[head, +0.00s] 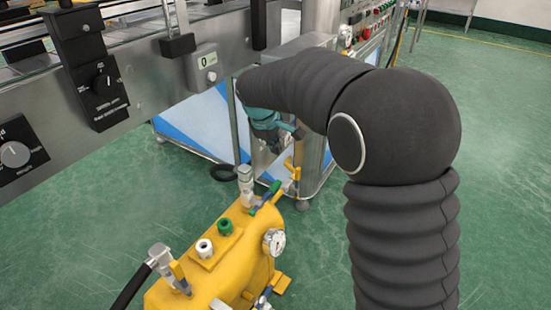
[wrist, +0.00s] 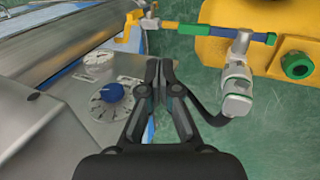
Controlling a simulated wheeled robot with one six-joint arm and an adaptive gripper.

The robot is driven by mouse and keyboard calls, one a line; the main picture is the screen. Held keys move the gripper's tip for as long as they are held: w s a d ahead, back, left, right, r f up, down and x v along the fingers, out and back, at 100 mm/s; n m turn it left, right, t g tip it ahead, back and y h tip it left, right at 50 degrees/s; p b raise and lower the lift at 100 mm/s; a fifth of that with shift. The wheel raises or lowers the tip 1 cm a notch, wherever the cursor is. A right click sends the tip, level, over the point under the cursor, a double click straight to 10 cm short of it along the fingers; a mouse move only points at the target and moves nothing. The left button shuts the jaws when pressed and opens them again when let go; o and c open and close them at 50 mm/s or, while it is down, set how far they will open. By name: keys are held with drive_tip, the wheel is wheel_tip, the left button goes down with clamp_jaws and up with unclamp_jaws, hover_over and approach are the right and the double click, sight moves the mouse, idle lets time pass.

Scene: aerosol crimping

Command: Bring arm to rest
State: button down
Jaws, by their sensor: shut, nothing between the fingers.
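My arm reaches from the right side of the head view toward the machine, sheathed in a dark ribbed cover. My gripper (head: 280,130) hangs at its end, low beside the metal machine frame and beyond the yellow tank. In the wrist view my gripper (wrist: 157,66) is shut, with its fingertips together and nothing between them. Below the fingers lie the green floor and the edge of a metal panel with a blue knob (wrist: 112,92). The fingers appear apart from the knob and from the valve fittings.
A yellow tank (head: 213,262) with a gauge (head: 274,242), valves and a black hose stands close in front of my gripper. A metal machine with control boxes (head: 104,88) runs along the left. The green floor (head: 500,200) at the right is clear.

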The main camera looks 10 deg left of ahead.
drive_tip(key=shift+r, duration=0.75)
drive_tip(key=s+d+f+m+g, duration=0.2)
drive_tip(key=s+d+f+m, duration=0.15)
drive_tip(key=s, duration=0.35)
drive_tip(key=s+d+r+m+t, duration=0.1)
drive_tip(key=s+d+r+m, duration=0.1)
drive_tip(key=s+d, duration=0.5)
drive_tip(key=s+d+r+m+t+y, duration=0.1)
drive_tip(key=s+d+r+m, duration=0.2)
drive_tip(key=s+d, duration=0.4)
drive_tip(key=s+d+r+m+t, duration=0.1)
drive_tip(key=s+d+r+m, duration=0.2)
drive_tip(key=s+d, duration=0.3)
drive_tip(key=shift+s+d+m+t+y, duration=0.35)
drive_tip(key=shift+s+m, duration=0.4)
drive_tip(key=shift+s, duration=1.85)
